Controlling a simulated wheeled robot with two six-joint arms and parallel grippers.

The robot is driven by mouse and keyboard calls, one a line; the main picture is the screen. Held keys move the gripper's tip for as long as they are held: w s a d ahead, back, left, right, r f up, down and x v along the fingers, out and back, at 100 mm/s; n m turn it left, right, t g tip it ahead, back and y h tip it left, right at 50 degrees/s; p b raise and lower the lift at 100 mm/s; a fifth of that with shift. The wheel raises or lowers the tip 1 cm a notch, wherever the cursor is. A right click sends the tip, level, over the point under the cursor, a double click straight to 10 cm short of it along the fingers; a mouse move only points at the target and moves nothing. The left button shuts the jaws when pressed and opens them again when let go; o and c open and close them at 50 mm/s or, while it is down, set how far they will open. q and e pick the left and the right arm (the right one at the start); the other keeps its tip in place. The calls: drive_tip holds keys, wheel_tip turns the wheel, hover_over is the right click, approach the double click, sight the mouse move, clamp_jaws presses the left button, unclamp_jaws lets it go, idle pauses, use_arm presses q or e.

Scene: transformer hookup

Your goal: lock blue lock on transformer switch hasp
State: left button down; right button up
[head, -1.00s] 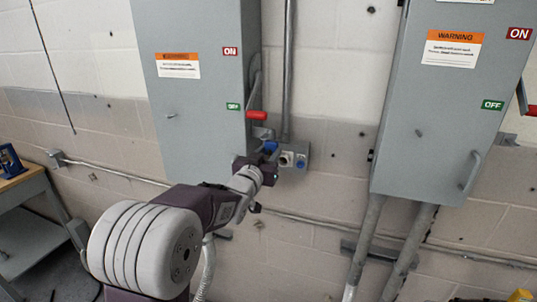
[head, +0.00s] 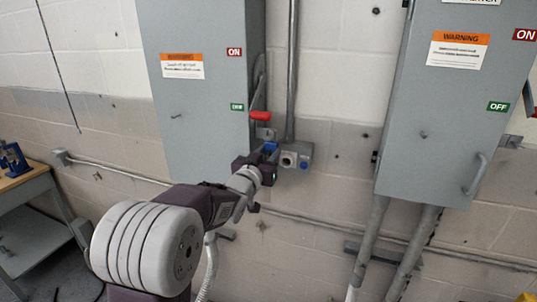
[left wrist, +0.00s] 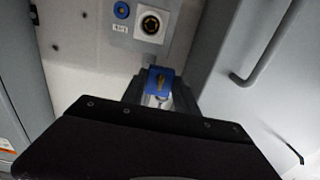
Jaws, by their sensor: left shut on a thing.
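The blue lock (head: 270,147) is held in my left gripper (head: 267,158), at the lower right side of the left grey switch box (head: 195,120). The lock also shows in the left wrist view (left wrist: 160,77), between the dark fingertips, with a brass-coloured mark on its face. A small grey hasp plate (head: 264,133) shows just below the red handle and just above the lock. I cannot tell whether the lock's shackle touches the hasp. My right gripper is out of view.
A grey outlet box (head: 297,156) with a round socket and a blue plug face is on the wall just right of my left gripper. A conduit (head: 291,70) rises above it. A second grey switch box (head: 445,110) hangs at right. A bench (head: 25,185) stands at left.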

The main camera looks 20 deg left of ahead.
use_arm(q)
drive_tip(key=shift+f+b, duration=1)
drive_tip(key=shift+f, duration=0.05)
idle(0.4)
drive_tip(key=c, duration=0.9)
unclamp_jaws()
drive_tip(key=shift+o, duration=0.2)
drive_tip(key=shift+s+a+b, duration=0.1)
drive_tip(key=shift+s+b, duration=0.65)
drive_tip(key=shift+s, duration=1.8)
